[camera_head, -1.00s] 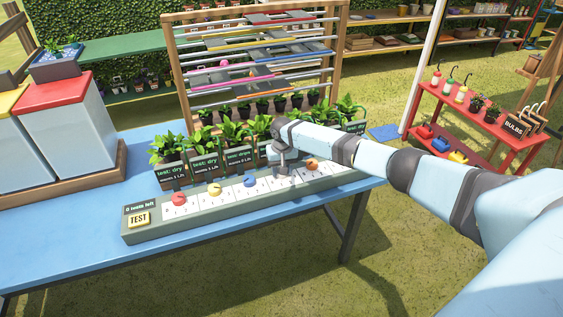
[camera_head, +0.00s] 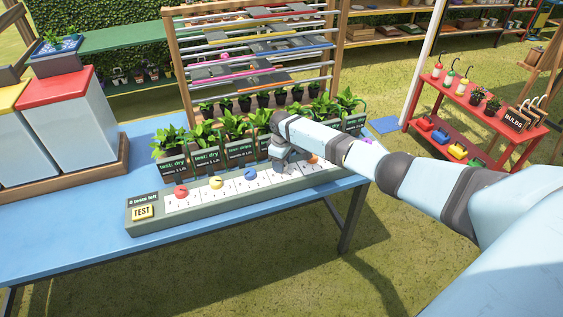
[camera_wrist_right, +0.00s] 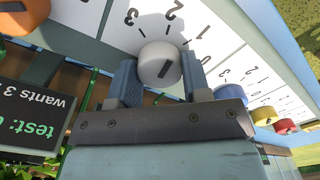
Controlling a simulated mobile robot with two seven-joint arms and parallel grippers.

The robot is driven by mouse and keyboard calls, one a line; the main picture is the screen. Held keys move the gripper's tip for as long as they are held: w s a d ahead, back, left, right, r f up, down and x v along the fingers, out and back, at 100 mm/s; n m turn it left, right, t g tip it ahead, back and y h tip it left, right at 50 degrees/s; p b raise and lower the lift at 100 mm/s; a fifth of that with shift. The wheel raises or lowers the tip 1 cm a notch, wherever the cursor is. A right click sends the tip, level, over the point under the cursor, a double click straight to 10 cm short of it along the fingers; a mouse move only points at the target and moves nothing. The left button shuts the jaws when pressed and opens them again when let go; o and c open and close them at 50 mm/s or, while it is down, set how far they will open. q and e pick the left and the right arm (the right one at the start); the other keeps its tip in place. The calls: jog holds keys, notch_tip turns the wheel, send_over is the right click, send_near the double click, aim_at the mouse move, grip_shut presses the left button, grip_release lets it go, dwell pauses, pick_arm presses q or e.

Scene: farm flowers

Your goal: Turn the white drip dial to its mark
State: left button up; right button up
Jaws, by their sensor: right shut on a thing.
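The white drip dial (camera_wrist_right: 160,63) sits on its numbered white panel, between the fingers of my right gripper (camera_wrist_right: 163,80) in the right wrist view. The fingers are shut on it from both sides. In the head view my right gripper (camera_head: 283,165) is over the dial panel (camera_head: 225,197) and hides the white dial. A plant sign (camera_wrist_right: 28,120) beside it reads "wants 3" in part. My left gripper is not in view.
Red (camera_head: 181,191), yellow (camera_head: 216,183), blue (camera_head: 250,175) and orange (camera_head: 312,159) dials share the panel. A yellow TEST button (camera_head: 142,212) is at its left end. Potted plants with signs (camera_head: 207,161) stand close behind. The blue table (camera_head: 75,245) is clear in front.

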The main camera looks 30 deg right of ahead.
jog(key=shift+n, duration=0.8)
jog(key=o, duration=0.9)
jog(key=shift+r, duration=0.15)
notch_tip(320, 180, up, 14)
jog(key=shift+w+f, duration=0.15)
jog(key=shift+f, duration=0.1)
